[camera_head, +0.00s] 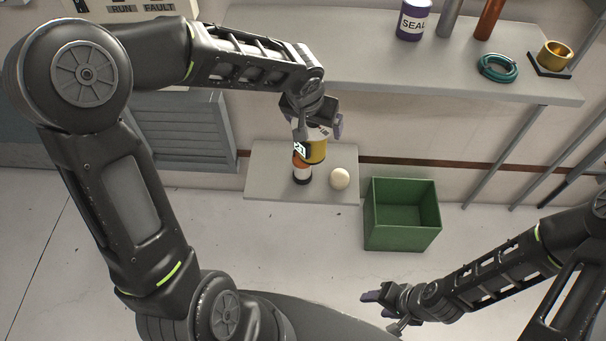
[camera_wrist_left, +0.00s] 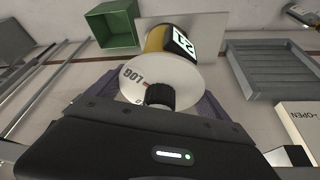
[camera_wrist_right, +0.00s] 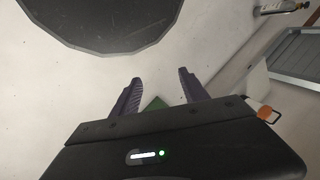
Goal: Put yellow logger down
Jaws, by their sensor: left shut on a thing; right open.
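My left gripper (camera_head: 312,112) is shut on the logger from above, over the small grey shelf (camera_head: 262,180). I cannot tell whether the logger's base touches the shelf. My right gripper (camera_head: 382,311) is open and empty, low at the right; its two fingers (camera_wrist_right: 157,78) are apart in the right wrist view.
An orange and black cylinder (camera_head: 301,171) stands close to the logger's left, and a cream ball (camera_head: 340,179) lies to its right on the small shelf. A green bin (camera_head: 402,241) is right of the shelf. An upper shelf (camera_head: 400,78) holds several items. The floor in front is clear.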

